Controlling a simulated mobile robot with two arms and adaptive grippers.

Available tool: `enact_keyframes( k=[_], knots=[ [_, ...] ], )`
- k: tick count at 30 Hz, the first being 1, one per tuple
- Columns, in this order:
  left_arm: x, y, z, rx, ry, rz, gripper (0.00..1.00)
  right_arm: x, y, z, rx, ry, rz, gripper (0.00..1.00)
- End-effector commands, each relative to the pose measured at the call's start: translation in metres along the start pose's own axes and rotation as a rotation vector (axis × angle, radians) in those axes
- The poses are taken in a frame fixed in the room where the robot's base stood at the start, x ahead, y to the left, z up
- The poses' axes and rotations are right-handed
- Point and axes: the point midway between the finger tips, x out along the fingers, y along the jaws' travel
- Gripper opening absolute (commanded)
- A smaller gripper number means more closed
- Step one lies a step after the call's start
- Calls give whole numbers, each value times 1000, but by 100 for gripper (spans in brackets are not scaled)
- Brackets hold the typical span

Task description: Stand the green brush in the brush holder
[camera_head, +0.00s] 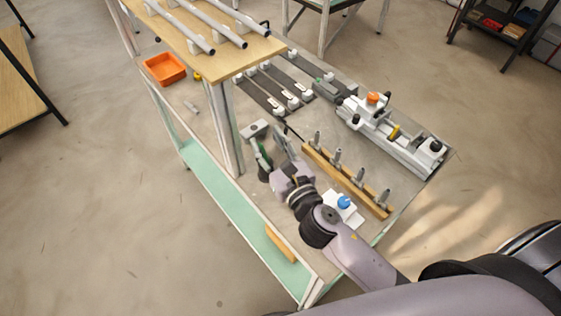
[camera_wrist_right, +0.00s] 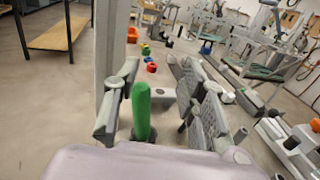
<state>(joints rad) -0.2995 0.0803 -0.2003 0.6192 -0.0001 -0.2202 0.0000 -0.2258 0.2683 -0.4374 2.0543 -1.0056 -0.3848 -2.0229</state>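The green brush (camera_wrist_right: 142,108) stands roughly upright between the two fingers of my right gripper (camera_wrist_right: 160,105) in the right wrist view. A wide gap shows between the brush and the right-hand finger, so the gripper looks open around it. In the head view the same gripper (camera_head: 267,142) is over the bench, with the green brush (camera_head: 262,152) at its left side. A dark, cup-like piece, perhaps the brush holder (camera_head: 264,174), shows at the brush's lower end. My gripper body hides much of it, and I cannot tell how deep the brush sits. My left gripper is not in view.
A wooden rack with several grey pegs (camera_head: 321,159) and a white block with a blue knob (camera_head: 343,203) lie right of my gripper. A shelf post (camera_head: 227,125) stands close on the left. An orange bin (camera_head: 165,68) and a clamp fixture (camera_head: 390,135) are farther off.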

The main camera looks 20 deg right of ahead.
Motion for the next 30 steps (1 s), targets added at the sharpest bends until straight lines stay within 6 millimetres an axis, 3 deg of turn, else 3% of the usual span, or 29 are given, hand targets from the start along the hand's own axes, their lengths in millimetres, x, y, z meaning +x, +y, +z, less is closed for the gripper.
enact_keyframes(
  k=[6, 12, 30],
  knots=[
    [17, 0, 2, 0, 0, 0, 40, -49, 0, -4, 2, 3, 2, 38],
    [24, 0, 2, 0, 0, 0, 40, -71, 0, -2, 1, 1, 0, 38],
    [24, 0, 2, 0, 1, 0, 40, -75, 0, 0, 1, -1, 0, 38]
  ],
)
